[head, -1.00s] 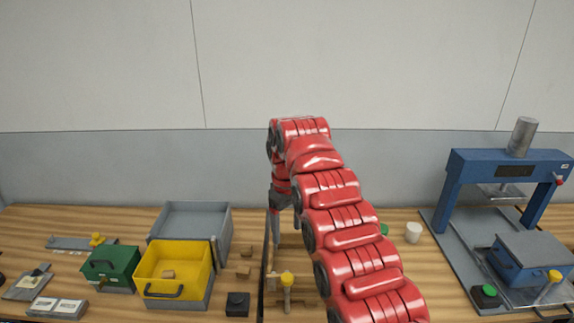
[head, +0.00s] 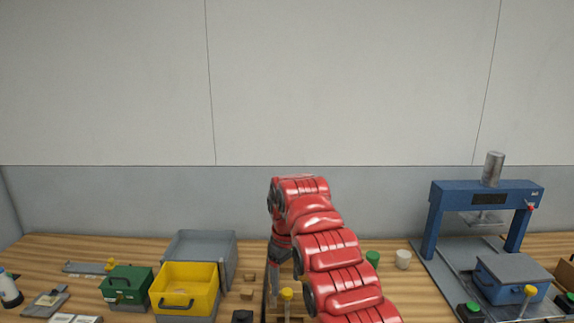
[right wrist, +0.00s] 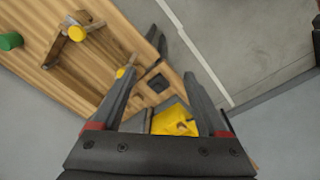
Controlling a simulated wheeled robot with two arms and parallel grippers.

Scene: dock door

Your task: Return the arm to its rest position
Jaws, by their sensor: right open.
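My right arm (head: 330,255), red and jointed, reaches forward over the middle of the workbench and bends down at its far end. My right gripper (head: 284,270) hangs there, pointing down, partly hidden behind the arm. In the right wrist view its two dark fingers (right wrist: 160,80) stand apart with nothing between them that they hold. The yellow bin (right wrist: 170,121) shows beyond and between the fingers, apart from them. My left gripper is not in view.
On the bench (head: 50,258), a green box (head: 125,286), yellow bin (head: 185,287) and grey tray (head: 205,245) stand left of the arm. A yellow-topped fixture (head: 287,295) is close to the gripper. A blue press (head: 436,220) and blue box (head: 510,279) stand right. A plain wall rises behind.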

